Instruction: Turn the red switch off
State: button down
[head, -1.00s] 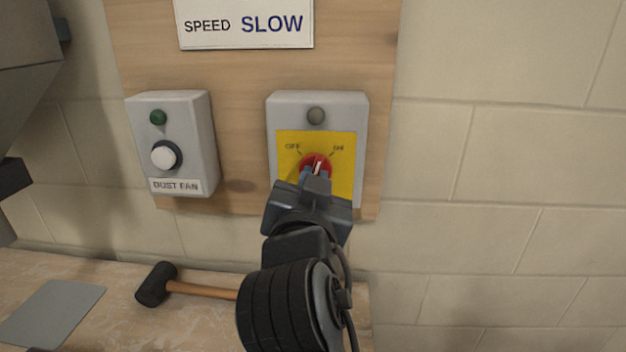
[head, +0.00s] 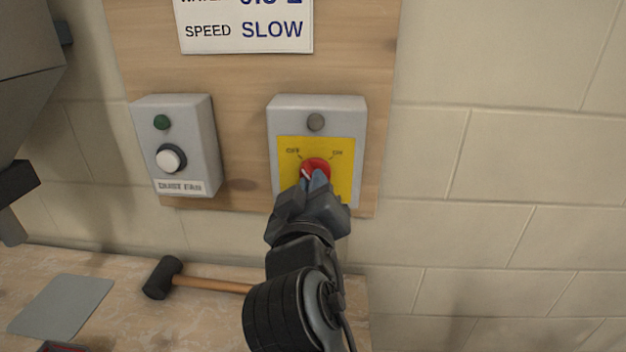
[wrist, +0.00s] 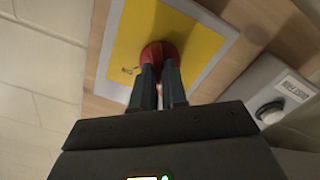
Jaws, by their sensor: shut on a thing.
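The red switch (head: 318,164) is a round knob on a yellow plate (head: 343,180) marked OFF at left and ON at right. The plate is on a grey box (head: 345,108). My gripper (head: 314,180) is shut on the knob from the front, tilted to the left. The knob's white mark, partly hidden by the fingers, points up and left toward OFF. In the wrist view my gripper (wrist: 160,85) has its two fingers at the red switch (wrist: 160,50).
A round lamp (head: 316,122) above the switch looks grey and unlit. A DUST FAN box (head: 197,130) with a white button (head: 169,159) is at left. A mallet (head: 163,278) and a grey sheet (head: 62,306) lie on the bench below.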

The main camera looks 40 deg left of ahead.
jog(key=shift+n+p, duration=0.3)
jog(key=shift+n, duration=0.6)
jog(key=c, duration=1.2)
grip_release()
jog(key=shift+o, duration=0.2)
jog(key=b+v, duration=0.1)
jog(key=v, duration=0.7)
jog(key=shift+w+f, duration=0.1)
jog(key=shift+w, duration=0.05)
